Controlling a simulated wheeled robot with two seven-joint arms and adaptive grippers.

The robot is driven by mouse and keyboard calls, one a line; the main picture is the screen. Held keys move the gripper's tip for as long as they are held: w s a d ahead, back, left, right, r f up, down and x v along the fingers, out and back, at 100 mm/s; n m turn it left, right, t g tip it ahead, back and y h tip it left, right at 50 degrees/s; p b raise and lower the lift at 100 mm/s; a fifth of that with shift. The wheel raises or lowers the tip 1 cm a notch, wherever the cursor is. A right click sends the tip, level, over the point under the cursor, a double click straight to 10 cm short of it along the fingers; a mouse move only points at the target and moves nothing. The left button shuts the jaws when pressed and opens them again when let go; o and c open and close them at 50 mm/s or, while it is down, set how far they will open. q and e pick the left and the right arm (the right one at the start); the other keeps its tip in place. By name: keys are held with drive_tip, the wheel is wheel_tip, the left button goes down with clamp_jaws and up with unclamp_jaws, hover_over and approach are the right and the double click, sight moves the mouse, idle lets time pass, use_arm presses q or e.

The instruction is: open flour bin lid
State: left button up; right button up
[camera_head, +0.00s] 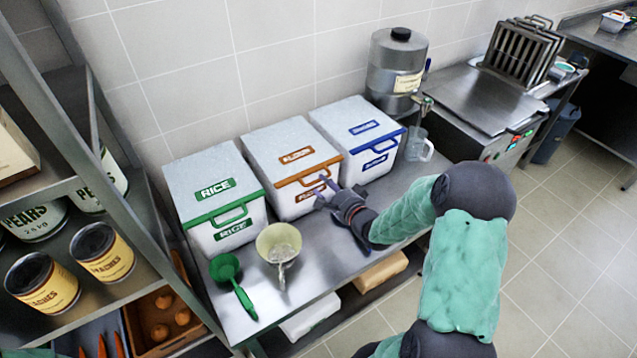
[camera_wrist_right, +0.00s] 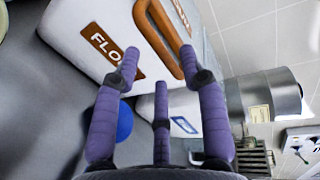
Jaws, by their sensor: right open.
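The flour bin (camera_head: 289,205) is the white middle bin on the steel counter, with orange labels. Its white lid (camera_head: 270,142) is shut and has an orange front edge and an orange handle (camera_head: 299,177). My right gripper (camera_head: 325,190) is open at the front right of this bin, by the handle. In the right wrist view, the orange handle (camera_wrist_right: 158,38) lies just beyond and partly between my spread fingertips (camera_wrist_right: 160,58); I cannot tell if they touch it. The orange label (camera_wrist_right: 101,45) shows beside the left finger. My left gripper is not in view.
A green-labelled rice bin (camera_head: 227,218) stands left and a blue-labelled bin (camera_head: 374,163) right. A clear jug (camera_head: 415,148) and steel dispenser (camera_head: 392,75) stand at right. A shelf (camera_head: 118,225) is at left.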

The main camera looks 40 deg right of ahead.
sight(319, 179)
drive_tip(key=shift+b+x, duration=0.3)
drive_tip(key=shift+x, duration=1.7)
clamp_jaws()
